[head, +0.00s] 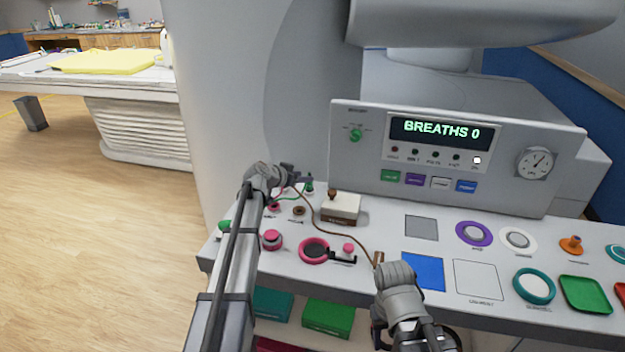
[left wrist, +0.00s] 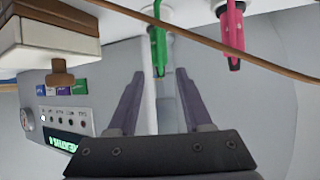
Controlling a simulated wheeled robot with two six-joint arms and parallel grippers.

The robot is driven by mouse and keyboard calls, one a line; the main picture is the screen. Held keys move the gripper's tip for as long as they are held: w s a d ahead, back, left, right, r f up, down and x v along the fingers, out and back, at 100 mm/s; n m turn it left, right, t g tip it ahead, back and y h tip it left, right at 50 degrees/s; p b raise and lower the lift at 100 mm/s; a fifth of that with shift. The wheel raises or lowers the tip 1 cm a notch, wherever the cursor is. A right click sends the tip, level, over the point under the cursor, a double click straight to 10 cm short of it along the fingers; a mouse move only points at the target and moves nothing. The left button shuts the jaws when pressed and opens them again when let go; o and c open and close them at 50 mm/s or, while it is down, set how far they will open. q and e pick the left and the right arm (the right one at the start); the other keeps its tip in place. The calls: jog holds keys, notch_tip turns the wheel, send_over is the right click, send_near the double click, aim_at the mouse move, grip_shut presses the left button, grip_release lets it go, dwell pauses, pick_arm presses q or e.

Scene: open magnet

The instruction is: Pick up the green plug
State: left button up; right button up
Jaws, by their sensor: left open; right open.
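The green plug (head: 309,188) stands on the white console, at its back left beside a box. In the left wrist view, the green plug (left wrist: 158,45) shows upside down, with its tip in line with the gap between the fingertips. My left gripper (head: 301,178) is open and close to the green plug. Its two fingers (left wrist: 160,75) point toward the plug, one on each side, with no clear contact. A pink plug (left wrist: 234,32) stands beside it.
A brown cable (left wrist: 215,42) runs across near the green plug. A white box (head: 340,207) with a brown knob stands to its right. A panel reading "BREATHS 0" (head: 442,131) rises behind. Pink knobs (head: 271,240) and a pink ring (head: 314,250) lie in front.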

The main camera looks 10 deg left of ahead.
pick_arm(q)
jog(key=shift+b+x, duration=1.85)
jog(key=shift+x, duration=1.8)
jog(key=shift+w+d+f, duration=0.1)
jog(key=shift+w, duration=0.3)
jog(key=shift+s, duration=0.1)
jog(key=shift+c, duration=0.2)
grip_shut()
